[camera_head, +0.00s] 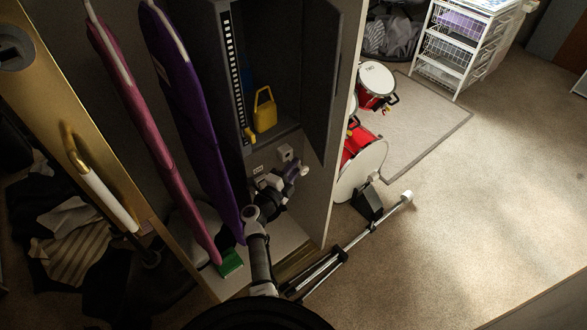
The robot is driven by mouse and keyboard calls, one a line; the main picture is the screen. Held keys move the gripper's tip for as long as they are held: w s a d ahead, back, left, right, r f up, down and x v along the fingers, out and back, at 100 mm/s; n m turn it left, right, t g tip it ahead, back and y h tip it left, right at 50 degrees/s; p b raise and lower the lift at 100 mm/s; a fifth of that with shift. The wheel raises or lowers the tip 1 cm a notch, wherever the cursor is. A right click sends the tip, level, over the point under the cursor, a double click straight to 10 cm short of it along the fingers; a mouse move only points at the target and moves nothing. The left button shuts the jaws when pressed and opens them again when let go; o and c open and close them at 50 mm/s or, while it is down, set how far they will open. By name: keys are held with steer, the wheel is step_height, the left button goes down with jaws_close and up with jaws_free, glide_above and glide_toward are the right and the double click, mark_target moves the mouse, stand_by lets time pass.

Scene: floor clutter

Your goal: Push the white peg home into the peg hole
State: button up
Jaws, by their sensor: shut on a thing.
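My arm reaches up from the bottom centre into the low front of the dark grey cupboard. My gripper (267,182) is small and dark in this view, among the pale wrist parts, close to the cupboard's lower panel. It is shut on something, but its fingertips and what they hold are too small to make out. I cannot pick out the white peg for certain. A small pale block (285,152) sits on the panel just above my gripper. I cannot tell whether it has the peg hole.
A purple board (190,110) and a pink board (150,130) lean left of my arm. A yellow padlock-shaped thing (264,110) stands inside the cupboard. Red drums (375,85) and a metal stand (370,230) lie to the right. Carpet at far right is clear.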

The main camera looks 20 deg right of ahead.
steer(key=shift+w+a+b, duration=0.25)
steer(key=shift+w, duration=0.45)
steer(key=shift+w+a+b, duration=0.25)
steer(key=shift+w, duration=0.4)
steer(key=o, duration=1.1)
